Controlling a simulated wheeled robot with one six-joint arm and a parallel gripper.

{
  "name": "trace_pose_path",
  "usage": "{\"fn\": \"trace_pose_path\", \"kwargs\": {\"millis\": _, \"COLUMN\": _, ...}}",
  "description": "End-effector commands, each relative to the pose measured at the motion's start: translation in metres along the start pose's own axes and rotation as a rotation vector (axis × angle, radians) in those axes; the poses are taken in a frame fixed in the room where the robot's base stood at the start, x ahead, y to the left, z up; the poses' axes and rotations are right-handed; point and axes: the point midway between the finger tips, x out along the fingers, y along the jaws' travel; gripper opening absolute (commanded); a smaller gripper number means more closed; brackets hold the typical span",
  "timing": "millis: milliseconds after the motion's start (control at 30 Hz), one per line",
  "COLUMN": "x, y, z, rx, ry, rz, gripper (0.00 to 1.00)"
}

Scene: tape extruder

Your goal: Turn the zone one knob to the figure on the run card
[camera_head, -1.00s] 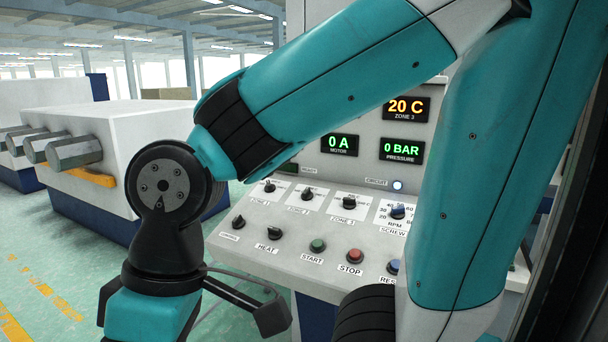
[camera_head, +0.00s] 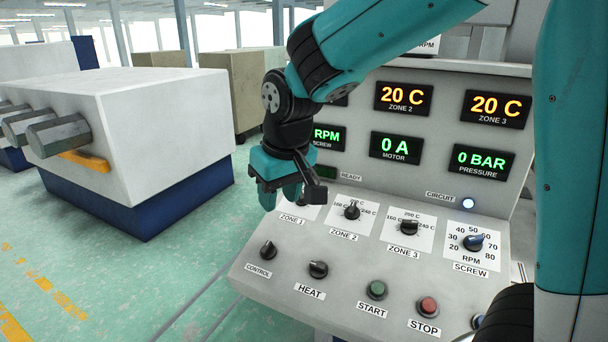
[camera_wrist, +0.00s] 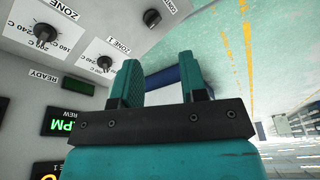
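The zone one knob (camera_head: 302,201) is mostly hidden behind my gripper in the head view. In the wrist view the dark zone one knob (camera_wrist: 104,63) shows on its white dial plate, just left of my fingers. My gripper (camera_head: 281,196) hangs over the panel's left edge. In the wrist view its two teal fingers (camera_wrist: 160,72) stand apart with nothing between them, pointing past the panel edge toward the floor. The zone one pointer's setting cannot be read. I see no run card that I can read.
Control (camera_head: 268,250), heat (camera_head: 318,269), start (camera_head: 377,289) and stop (camera_head: 428,306) sit in front. Zone 2 and 3 displays read 20 C.

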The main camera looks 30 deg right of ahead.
Motion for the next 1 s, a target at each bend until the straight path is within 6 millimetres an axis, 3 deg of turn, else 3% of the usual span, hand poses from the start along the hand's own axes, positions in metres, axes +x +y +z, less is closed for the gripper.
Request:
{"fn": "trace_pose_path", "kwargs": {"millis": 33, "x": -0.009, "y": 0.021, "z": -0.033, "rx": 0.075, "ry": 0.012, "rz": 0.068, "gripper": 0.39}}
{"fn": "trace_pose_path", "kwargs": {"millis": 100, "x": -0.007, "y": 0.048, "z": -0.066, "rx": 0.168, "ry": 0.038, "rz": 0.158, "gripper": 0.39}}
{"fn": "trace_pose_path", "kwargs": {"millis": 200, "x": -0.004, "y": 0.078, "z": -0.098, "rx": 0.274, "ry": 0.067, "rz": 0.260, "gripper": 0.39}}
{"fn": "trace_pose_path", "kwargs": {"millis": 300, "x": -0.002, "y": 0.097, "z": -0.115, "rx": 0.338, "ry": 0.087, "rz": 0.324, "gripper": 0.39}}
{"fn": "trace_pose_path", "kwargs": {"millis": 567, "x": 0.021, "y": 0.114, "z": -0.122, "rx": 0.372, "ry": 0.094, "rz": 0.359, "gripper": 0.39}}
{"fn": "trace_pose_path", "kwargs": {"millis": 1000, "x": 0.112, "y": 0.148, "z": -0.124, "rx": 0.370, "ry": 0.093, "rz": 0.357, "gripper": 0.39}}
